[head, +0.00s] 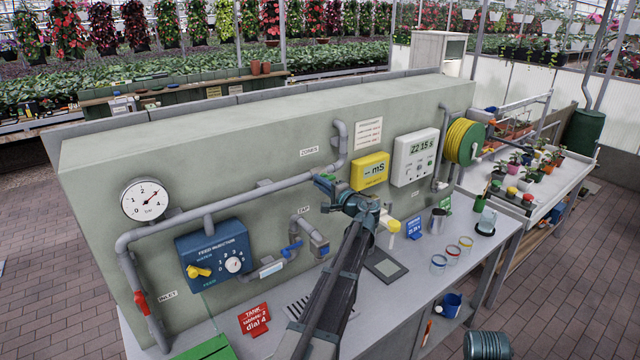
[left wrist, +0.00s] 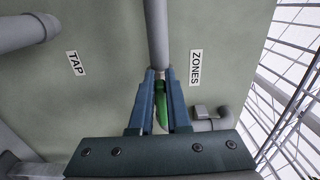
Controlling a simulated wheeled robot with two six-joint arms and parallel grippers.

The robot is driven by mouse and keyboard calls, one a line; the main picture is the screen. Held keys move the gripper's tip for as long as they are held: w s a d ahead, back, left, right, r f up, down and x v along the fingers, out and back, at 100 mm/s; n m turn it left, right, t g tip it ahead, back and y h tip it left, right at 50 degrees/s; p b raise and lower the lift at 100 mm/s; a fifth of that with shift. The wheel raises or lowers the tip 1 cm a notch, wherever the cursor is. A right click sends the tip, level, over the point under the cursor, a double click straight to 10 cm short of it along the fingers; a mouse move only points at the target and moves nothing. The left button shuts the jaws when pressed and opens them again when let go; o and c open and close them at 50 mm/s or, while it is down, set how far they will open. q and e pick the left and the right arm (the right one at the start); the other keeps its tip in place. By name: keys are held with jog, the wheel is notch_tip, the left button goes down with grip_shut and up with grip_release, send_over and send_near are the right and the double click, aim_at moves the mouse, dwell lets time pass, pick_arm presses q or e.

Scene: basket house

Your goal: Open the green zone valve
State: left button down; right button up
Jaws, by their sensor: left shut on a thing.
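The green zone valve's handle (left wrist: 162,108) shows in the left wrist view as a narrow green lever at the end of a grey pipe (left wrist: 157,35). It looks roughly in line with that pipe. My left gripper (left wrist: 161,78) is shut on the handle, one blue finger on each side. In the head view my left gripper (head: 327,185) is at the panel, below the ZONES label and left of the yellow mS meter. There the gripper and arm hide most of the valve. My right gripper is not in view.
The panel also carries a pressure gauge (head: 143,199), a blue feed box (head: 212,254), a red inlet lever (head: 140,302) and blue tap handle (head: 291,249). Jars and signs stand on the bench (head: 480,245).

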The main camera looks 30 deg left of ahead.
pick_arm(q)
jog(key=c, duration=0.9)
grip_release()
jog(key=shift+d, duration=0.1)
jog(key=v, duration=1.3)
jog(key=shift+s+d+f, duration=0.1)
jog(key=shift+s+d, duration=0.15)
jog(key=shift+d, duration=0.05)
